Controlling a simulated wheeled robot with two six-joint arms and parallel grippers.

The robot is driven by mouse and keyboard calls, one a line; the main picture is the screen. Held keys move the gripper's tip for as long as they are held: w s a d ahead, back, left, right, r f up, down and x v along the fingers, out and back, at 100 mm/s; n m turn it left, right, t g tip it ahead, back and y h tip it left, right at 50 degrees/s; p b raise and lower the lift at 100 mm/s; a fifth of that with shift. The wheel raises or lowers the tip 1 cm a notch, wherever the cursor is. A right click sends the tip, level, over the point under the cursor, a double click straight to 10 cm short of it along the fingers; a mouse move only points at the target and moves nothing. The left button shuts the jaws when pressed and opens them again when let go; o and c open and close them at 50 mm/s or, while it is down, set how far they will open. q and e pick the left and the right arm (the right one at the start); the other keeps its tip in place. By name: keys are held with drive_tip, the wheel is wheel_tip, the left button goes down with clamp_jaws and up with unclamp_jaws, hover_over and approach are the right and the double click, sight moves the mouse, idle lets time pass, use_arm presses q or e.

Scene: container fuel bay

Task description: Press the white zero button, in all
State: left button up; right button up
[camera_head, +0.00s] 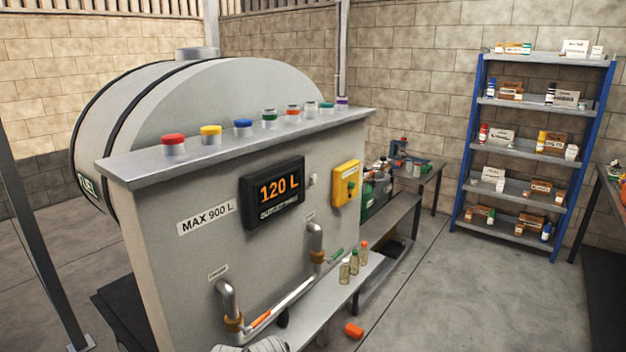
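A grey panel (150,235) stands in front of a large fuel tank (245,100). On it a black display (272,211) reads "120 L" in orange. Just right of the display is a small whitish fitting (312,179), which may be the white zero button; it is too small to be sure. A yellow box (346,183) with a small round knob is mounted further right.
Several coloured-cap jars line the panel's top ledge (240,142). Bent pipes (228,300) stick out below the display. A low bench (330,300) holds small bottles. An orange item (354,330) lies near its front. A blue shelf (529,145) stands right; the floor before it is clear.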

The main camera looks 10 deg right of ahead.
clamp_jaws()
idle(1.4)
